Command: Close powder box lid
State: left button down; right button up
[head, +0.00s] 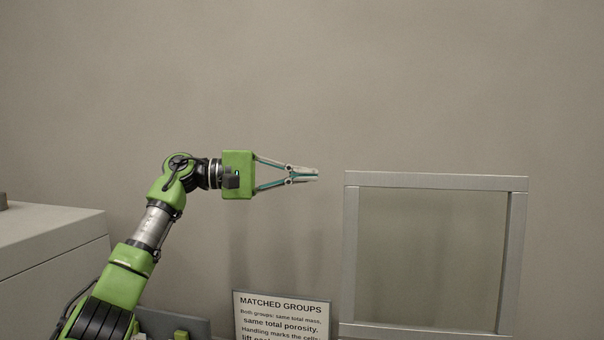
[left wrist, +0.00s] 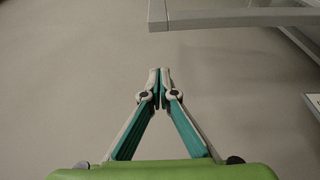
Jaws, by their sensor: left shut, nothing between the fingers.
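An upright grey-framed panel with a see-through pane stands right of centre in the head view; its frame (head: 436,181) looks like the raised powder box lid. The box body below it is out of view. My left gripper (head: 312,174) is shut and empty, pointing right, level with the panel's top edge and left of it in the picture. In the left wrist view the shut fingertips (left wrist: 160,76) are in the middle, and a grey frame edge (left wrist: 245,17) crosses the top right, apart from them. My right gripper is not in view.
A sign (head: 283,315) headed "MATCHED GROUPS" stands at the bottom centre, left of the panel. A light grey cabinet or box (head: 50,240) is at the far left. The plain wall (head: 300,80) behind leaves free room above my arm.

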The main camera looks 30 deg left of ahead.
pick_arm(q)
jog(key=w+d+p, duration=0.1)
jog(key=d+p, duration=0.2)
jog(key=d, duration=0.3)
jog(key=shift+d, duration=0.3)
jog(key=shift+w, duration=0.15)
